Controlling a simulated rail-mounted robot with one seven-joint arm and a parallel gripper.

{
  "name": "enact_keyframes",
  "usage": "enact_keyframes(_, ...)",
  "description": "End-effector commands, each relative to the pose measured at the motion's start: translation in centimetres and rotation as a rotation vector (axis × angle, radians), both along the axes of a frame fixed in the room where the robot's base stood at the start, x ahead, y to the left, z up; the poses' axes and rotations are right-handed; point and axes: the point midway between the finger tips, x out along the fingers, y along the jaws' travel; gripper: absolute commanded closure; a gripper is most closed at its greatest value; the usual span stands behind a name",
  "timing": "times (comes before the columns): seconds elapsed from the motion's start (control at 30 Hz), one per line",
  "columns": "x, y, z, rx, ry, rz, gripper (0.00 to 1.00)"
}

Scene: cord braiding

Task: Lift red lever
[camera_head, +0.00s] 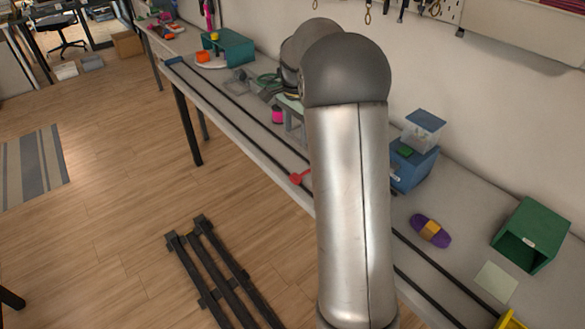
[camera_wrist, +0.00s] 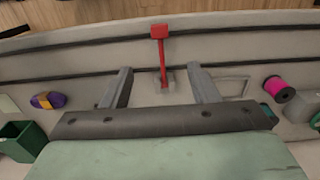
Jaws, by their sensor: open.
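The red lever (camera_head: 298,178) shows at the front side of the bench, partly hidden by my arm. In the wrist view the red lever (camera_wrist: 160,45) has a block-shaped handle at the far end and a thin red rod running back to a small grey base (camera_wrist: 166,82). My gripper (camera_wrist: 160,70) is open and empty, its two grey fingers spread left and right of the rod in the picture. The handle appears beyond the fingertips. I cannot tell how high the fingers are above the lever. In the head view my gripper (camera_head: 290,120) is partly hidden by my arm.
A pink spool (camera_wrist: 278,88) lies to the right and a purple yarn bundle (camera_wrist: 48,100) to the left. A green box (camera_head: 532,235) and a blue box (camera_head: 412,168) stand on the bench. Dark rails (camera_wrist: 85,75) run along the bench (camera_head: 235,110).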

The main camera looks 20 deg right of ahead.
Motion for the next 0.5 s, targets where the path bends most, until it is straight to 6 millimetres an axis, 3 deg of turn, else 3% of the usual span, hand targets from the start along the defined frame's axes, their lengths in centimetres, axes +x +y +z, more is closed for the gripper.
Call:
enact_keyframes(0.17,0.0,0.1,-2.5,0.002,0.005,-0.002,0.45)
enact_keyframes(0.5,-0.1,0.1,-9.9,0.002,0.005,0.000,0.45)
